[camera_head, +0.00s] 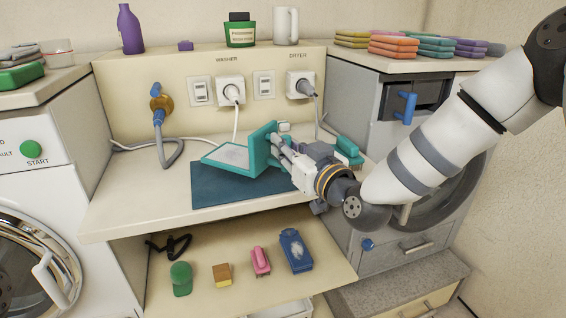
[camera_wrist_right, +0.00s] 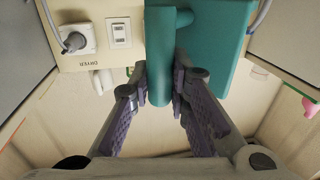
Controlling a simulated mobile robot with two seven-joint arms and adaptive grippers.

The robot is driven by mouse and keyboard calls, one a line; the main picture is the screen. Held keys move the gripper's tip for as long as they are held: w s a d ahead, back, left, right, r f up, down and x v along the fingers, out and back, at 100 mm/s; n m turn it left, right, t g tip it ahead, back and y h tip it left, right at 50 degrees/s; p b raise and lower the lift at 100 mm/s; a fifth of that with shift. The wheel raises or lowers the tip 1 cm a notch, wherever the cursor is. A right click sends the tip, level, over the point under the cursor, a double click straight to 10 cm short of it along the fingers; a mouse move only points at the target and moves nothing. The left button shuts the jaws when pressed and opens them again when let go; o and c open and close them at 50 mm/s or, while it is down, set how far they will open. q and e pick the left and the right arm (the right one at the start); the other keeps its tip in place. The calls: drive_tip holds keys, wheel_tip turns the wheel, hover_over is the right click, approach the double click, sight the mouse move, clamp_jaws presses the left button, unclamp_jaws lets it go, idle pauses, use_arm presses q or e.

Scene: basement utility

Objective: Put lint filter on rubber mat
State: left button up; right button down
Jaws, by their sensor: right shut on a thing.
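The lint filter (camera_head: 230,157) is a teal frame with a pale mesh panel and an upright teal end plate. It is over the dark blue rubber mat (camera_head: 222,191) on the middle counter, its mesh panel slanted. I cannot tell whether its lower edge touches the mat. My right gripper (camera_head: 281,143) comes in from the right and is shut on the filter's teal grip. In the right wrist view, the fingers of my right gripper (camera_wrist_right: 162,78) lie on both sides of the teal lint filter (camera_wrist_right: 215,30). My left gripper is not in view.
A teal-green brush (camera_head: 348,152) lies right of my gripper. A grey hose (camera_head: 171,152) and white cords run behind the mat. The lower shelf (camera_head: 215,252) holds several small items. The counter left of the mat (camera_head: 140,190) is clear.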

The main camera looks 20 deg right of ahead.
drive_tip(key=shift+w+d+f, duration=0.15)
drive_tip(key=shift+w+f, duration=0.1)
drive_tip(key=shift+w, duration=0.05)
wheel_tip(320, 180, down, 3)
drive_tip(key=shift+w+f+b, duration=0.1)
drive_tip(key=shift+b, duration=0.3)
drive_tip(key=c, duration=1.5)
unclamp_jaws()
drive_tip(key=shift+f, duration=0.1)
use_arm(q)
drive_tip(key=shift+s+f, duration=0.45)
